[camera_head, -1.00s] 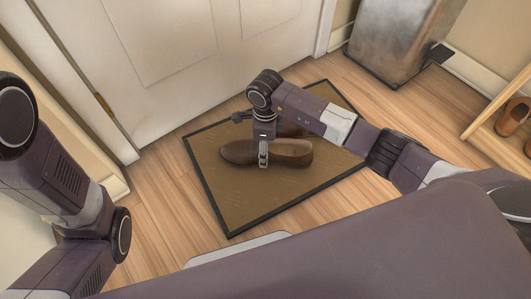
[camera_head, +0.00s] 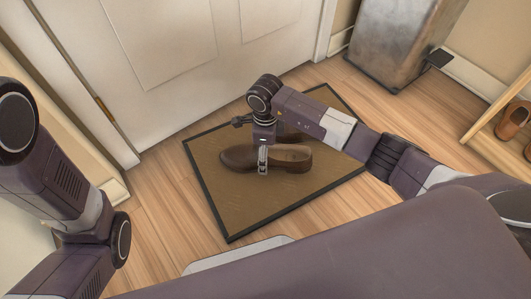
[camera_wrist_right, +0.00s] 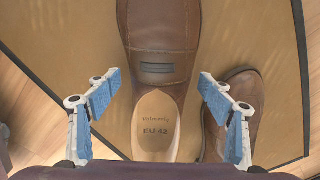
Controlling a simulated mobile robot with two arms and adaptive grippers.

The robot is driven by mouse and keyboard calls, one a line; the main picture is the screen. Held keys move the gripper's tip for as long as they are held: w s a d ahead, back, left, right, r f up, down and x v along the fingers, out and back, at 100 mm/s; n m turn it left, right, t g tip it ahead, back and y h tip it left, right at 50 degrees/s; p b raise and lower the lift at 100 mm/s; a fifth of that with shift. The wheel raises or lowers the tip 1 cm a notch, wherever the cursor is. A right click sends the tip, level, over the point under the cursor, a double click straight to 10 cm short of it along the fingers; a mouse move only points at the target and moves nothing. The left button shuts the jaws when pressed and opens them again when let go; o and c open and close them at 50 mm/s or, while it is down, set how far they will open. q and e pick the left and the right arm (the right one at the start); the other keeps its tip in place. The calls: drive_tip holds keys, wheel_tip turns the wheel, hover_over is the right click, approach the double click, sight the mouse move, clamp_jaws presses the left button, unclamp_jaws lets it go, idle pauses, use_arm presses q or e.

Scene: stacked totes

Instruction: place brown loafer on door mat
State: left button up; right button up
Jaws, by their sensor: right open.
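A brown loafer (camera_head: 238,157) lies upright on the brown door mat (camera_head: 235,205), well inside its dark border. A second brown shoe (camera_head: 293,131) is on the mat just behind it, partly hidden by my right arm. My right gripper (camera_head: 263,163) is over the middle of the front loafer. In the right wrist view the open fingers (camera_wrist_right: 160,85) stand apart on either side of the loafer (camera_wrist_right: 165,30), with gaps to it. The second shoe (camera_wrist_right: 243,88) shows beside the right finger. My left arm is at the left edge; its gripper is out of view.
A white door (camera_head: 170,60) stands behind the mat. A grey metal bin (camera_head: 405,40) is at the back right. A wooden rack (camera_head: 500,105) with brown shoes (camera_head: 513,120) is at the right edge. Bare wood floor surrounds the mat.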

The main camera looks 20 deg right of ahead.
wheel_tip(320, 180, up, 11)
drive_tip(key=p, duration=0.7)
drive_tip(key=shift+f, duration=0.2)
drive_tip(key=shift+r+p, duration=0.35)
drive_tip(key=shift+r, duration=0.2)
